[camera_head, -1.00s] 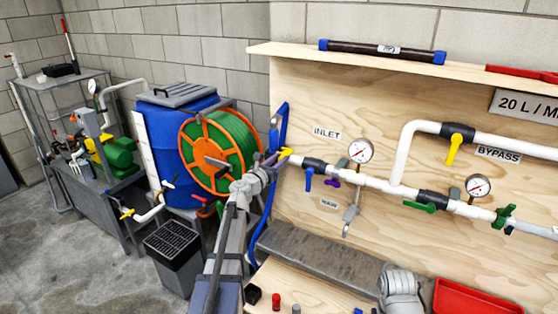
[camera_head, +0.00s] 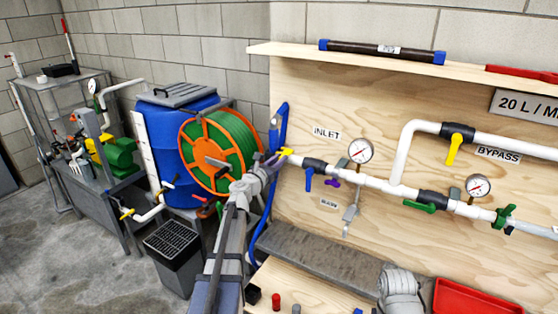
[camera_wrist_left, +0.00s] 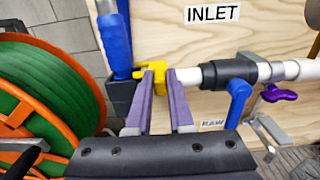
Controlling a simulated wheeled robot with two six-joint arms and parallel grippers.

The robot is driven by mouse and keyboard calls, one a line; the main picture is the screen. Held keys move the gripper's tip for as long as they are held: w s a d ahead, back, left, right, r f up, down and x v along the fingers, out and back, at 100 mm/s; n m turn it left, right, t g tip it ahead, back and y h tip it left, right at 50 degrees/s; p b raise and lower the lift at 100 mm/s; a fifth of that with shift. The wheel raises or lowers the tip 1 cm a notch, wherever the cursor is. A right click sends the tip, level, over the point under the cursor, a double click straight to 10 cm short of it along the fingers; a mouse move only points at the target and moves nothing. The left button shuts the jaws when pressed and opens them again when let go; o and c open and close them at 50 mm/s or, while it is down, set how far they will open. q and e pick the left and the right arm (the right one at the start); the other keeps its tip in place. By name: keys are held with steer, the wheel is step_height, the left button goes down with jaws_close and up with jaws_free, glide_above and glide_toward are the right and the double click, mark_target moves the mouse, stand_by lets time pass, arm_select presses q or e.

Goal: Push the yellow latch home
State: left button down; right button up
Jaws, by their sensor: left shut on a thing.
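In the left wrist view the yellow latch (camera_wrist_left: 154,66) lies at the fingertips, beside a dark collar under the blue part (camera_wrist_left: 118,45). My left gripper (camera_wrist_left: 160,73) has its two purple fingers close together with the latch at their tips, shut on it. In the head view the left gripper (camera_head: 274,160) reaches in from the lower left. The fingers hide part of the latch. My right gripper is not in view.
The blue-handled inlet valve (camera_wrist_left: 238,95) is close to the right of the fingers, with a purple handle (camera_wrist_left: 278,93) beyond. The orange and green hose reel (camera_head: 220,150) is close on the left. A pressure gauge (camera_head: 360,151) stands above the pipe. A red tray (camera_head: 475,298) is lower right.

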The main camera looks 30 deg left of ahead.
arm_select(q)
steer(key=shift+a, duration=0.1)
stand_by(0.4)
steer(key=shift+w+a, duration=0.15)
steer(key=shift+a, duration=1.05)
steer(key=c, duration=0.8)
jaws_free()
steer(key=s, duration=0.8)
steer(key=shift+a, duration=0.25)
